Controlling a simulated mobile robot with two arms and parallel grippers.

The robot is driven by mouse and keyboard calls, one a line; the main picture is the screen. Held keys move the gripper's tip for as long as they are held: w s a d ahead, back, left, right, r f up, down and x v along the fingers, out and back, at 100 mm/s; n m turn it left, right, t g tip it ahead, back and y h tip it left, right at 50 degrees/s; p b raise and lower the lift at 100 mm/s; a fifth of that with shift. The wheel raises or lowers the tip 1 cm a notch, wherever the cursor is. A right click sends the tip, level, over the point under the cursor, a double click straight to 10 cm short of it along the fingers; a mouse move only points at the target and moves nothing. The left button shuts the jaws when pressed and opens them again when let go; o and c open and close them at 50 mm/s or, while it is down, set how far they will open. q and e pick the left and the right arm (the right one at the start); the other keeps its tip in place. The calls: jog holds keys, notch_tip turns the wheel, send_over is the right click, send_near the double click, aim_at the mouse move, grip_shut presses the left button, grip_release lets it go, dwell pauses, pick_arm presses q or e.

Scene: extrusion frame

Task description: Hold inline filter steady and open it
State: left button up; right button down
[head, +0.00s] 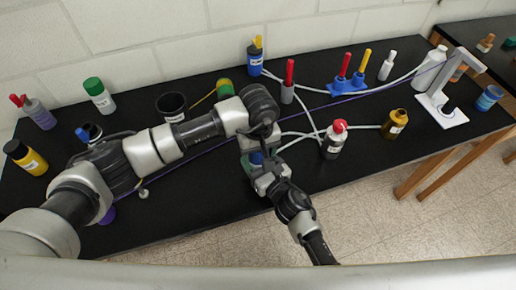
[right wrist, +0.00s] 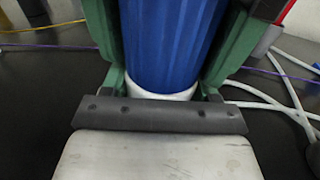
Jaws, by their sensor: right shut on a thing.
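The inline filter (right wrist: 172,45) is a ribbed blue cylinder with a white ring at its lower end. It fills the middle of the right wrist view and stands about upright. My right gripper (right wrist: 168,60) has green fingers on both sides of it and is shut on it. In the head view only a small blue part of the filter (head: 256,158) shows, near the table's front edge. My left arm reaches over from the left, and my left gripper (head: 257,142) points down just above the filter. Its fingertips are hidden, so I cannot tell whether they touch the filter.
White tubing (head: 304,117) and a purple cord (head: 335,104) cross the black table. A red-capped bottle (head: 334,142) and amber bottle (head: 395,124) stand to the right. A black cup (head: 172,106) stands behind my left arm. A white stand (head: 441,108) is far right.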

pick_arm(q)
jog(key=c, duration=0.5)
jog(key=n, duration=0.6)
jog(key=shift+n, duration=0.3)
jog(key=o, duration=1)
